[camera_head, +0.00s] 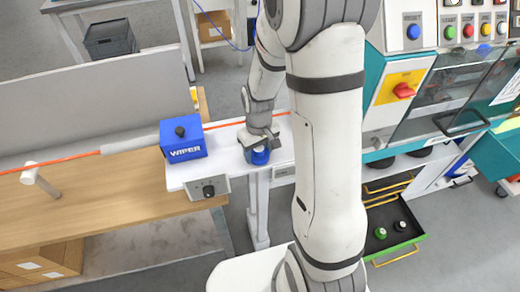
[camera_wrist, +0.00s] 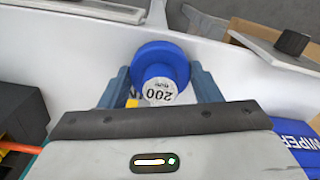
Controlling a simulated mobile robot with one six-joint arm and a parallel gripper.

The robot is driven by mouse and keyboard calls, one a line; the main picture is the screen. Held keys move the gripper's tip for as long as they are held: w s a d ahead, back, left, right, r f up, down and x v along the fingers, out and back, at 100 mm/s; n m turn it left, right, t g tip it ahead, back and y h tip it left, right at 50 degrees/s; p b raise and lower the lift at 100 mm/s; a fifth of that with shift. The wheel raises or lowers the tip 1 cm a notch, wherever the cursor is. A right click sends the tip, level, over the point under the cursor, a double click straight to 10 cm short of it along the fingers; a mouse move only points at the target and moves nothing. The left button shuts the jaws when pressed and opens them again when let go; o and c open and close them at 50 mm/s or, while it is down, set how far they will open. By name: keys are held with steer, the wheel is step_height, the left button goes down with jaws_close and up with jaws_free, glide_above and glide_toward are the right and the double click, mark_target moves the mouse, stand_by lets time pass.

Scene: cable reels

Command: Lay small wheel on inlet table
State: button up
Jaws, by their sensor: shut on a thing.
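The small wheel (camera_wrist: 160,60) is blue with a pale face marked "200". My gripper (camera_wrist: 163,88) is shut on it, one finger on each side. In the head view, my gripper (camera_head: 259,143) points down over the white inlet table (camera_head: 225,162), and the blue wheel (camera_head: 260,157) shows just below the fingers. The white table top (camera_wrist: 95,45) also shows behind the wheel in the wrist view. I cannot tell whether the wheel touches the table top. My arm hides part of the right side of the table.
A blue WIPER box (camera_head: 183,140) stands left of my gripper, with an orange cable (camera_head: 70,159) running past it. A control box (camera_head: 208,189) is on the table's front edge. A machine (camera_head: 425,95) stands right, above an open drawer (camera_head: 410,243) with small reels.

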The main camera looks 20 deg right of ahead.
mark_target(259, 148)
steer(key=shift+f, duration=0.25)
steer(key=o, duration=1)
steer(key=shift+r, duration=0.1)
step_height(259, 148, up, 12)
steer(key=s+r+m+t, duration=0.1)
steer(key=s+r, duration=0.2)
steer(key=s, duration=0.2)
steer(key=s+r+m+t, duration=0.1)
steer(key=s+r, duration=0.1)
steer(key=s, duration=0.3)
steer(key=s+r+m+t+b, duration=0.1)
steer(key=s+r, duration=0.2)
steer(key=s, duration=0.2)
steer(key=shift+d+r+t, duration=0.3)
steer(key=shift+r, duration=0.05)
steer(key=shift+f, duration=0.1)
